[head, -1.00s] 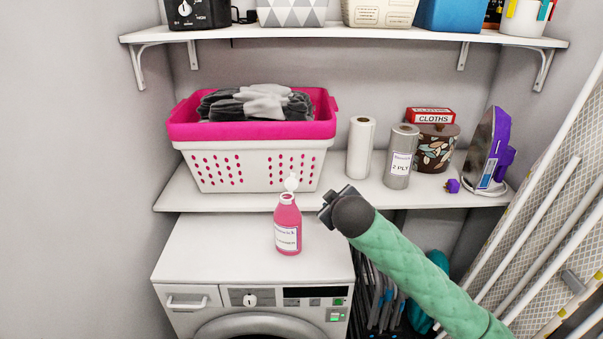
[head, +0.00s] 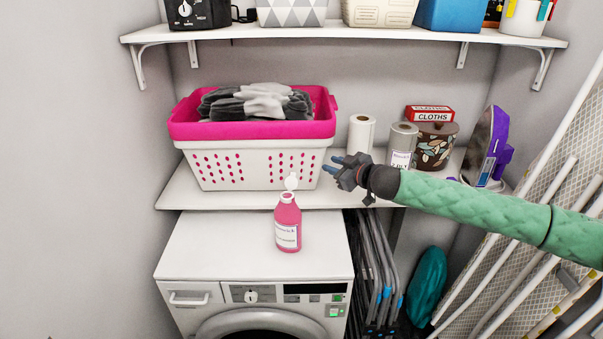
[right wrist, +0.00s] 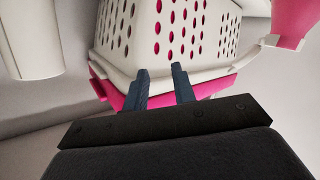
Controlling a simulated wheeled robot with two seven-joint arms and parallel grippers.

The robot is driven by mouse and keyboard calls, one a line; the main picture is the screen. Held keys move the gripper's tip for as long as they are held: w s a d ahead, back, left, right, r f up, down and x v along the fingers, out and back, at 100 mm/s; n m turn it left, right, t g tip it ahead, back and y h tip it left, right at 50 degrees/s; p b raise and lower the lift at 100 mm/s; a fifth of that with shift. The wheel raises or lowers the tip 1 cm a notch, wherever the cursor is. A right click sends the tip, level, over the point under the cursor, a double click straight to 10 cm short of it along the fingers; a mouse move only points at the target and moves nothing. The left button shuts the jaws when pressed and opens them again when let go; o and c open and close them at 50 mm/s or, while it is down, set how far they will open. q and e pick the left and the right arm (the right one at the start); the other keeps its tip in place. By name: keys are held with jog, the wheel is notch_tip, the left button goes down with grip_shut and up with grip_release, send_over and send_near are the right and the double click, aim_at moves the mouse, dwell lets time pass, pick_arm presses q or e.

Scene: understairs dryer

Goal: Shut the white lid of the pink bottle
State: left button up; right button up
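The pink bottle (head: 287,222) stands upright on top of the white dryer, near its back edge. Its white lid (head: 291,181) is open and stands up above the neck. My right gripper (head: 334,164) is to the right of the lid and a little higher in the picture, apart from it, with its fingers spread and nothing between them. In the right wrist view, which looks upside down, the two blue-grey fingers (right wrist: 163,82) are apart before the basket, and part of the pink bottle (right wrist: 297,22) shows at the top right. My left gripper is not in view.
A white and pink laundry basket (head: 250,165) with grey cloths stands on the shelf behind the bottle. A white paper roll (head: 361,135) and a grey roll (head: 402,142) stand behind my right arm. The dryer top (head: 215,245) is otherwise clear.

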aim_at(292, 181)
jog(key=s+a+m+g+y, duration=0.3)
jog(key=s+m+g+y, duration=0.1)
jog(key=s+g+y, duration=0.25)
pick_arm(q)
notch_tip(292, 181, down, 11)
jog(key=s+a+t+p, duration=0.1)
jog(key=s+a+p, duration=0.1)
jog(key=p, duration=0.1)
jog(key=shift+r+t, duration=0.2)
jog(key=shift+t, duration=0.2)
pick_arm(e)
jog(key=w+a+t, duration=0.1)
jog(key=w+a, duration=0.2)
jog(key=a, duration=0.3)
jog(key=shift+w+a+f+y, duration=0.2)
jog(key=shift+a+f+y, duration=0.15)
jog(key=shift+f, duration=0.05)
grip_shut()
